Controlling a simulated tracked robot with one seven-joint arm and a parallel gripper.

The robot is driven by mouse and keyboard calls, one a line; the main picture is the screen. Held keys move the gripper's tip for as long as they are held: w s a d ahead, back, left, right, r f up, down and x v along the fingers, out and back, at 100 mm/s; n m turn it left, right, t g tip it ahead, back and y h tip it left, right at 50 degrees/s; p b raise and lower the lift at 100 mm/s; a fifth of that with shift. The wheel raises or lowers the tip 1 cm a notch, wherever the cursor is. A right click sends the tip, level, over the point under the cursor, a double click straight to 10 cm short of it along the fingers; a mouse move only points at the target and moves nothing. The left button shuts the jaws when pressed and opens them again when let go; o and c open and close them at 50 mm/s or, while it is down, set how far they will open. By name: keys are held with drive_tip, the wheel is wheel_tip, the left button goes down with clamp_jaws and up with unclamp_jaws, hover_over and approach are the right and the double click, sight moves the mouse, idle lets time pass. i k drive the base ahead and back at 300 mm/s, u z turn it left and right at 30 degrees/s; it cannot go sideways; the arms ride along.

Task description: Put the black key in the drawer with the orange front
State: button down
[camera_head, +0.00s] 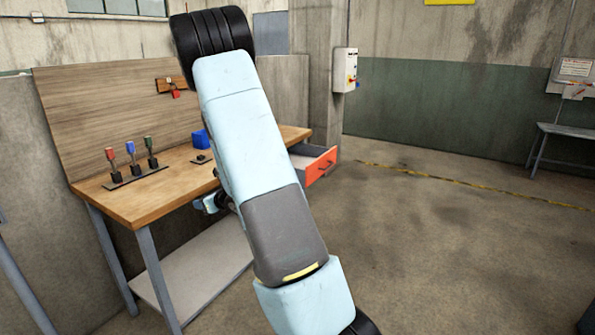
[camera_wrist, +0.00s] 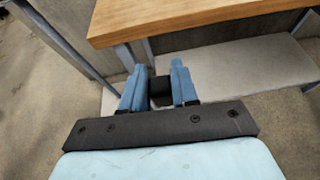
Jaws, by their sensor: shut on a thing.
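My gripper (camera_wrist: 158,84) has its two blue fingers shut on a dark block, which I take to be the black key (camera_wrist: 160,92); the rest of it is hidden. In the wrist view it is in front of the table's edge, with the lower shelf behind it. In the head view my gripper (camera_head: 213,203) shows partly beside my arm, near the table's front edge; the key cannot be made out there. The drawer with the orange front (camera_head: 321,166) is pulled open at the table's right end, to the right of my gripper. Its grey inside shows partly behind my arm.
A wooden holder with a red item (camera_head: 172,86) is on the backboard. Floor to the right is clear.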

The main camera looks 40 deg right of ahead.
sight(294, 158)
drive_tip(key=i, duration=0.3)
drive_tip(key=z, duration=0.75)
drive_tip(key=i, duration=1.1)
drive_tip(key=z, duration=0.7)
drive_tip(key=i, duration=1.15)
drive_tip(key=u, duration=0.3)
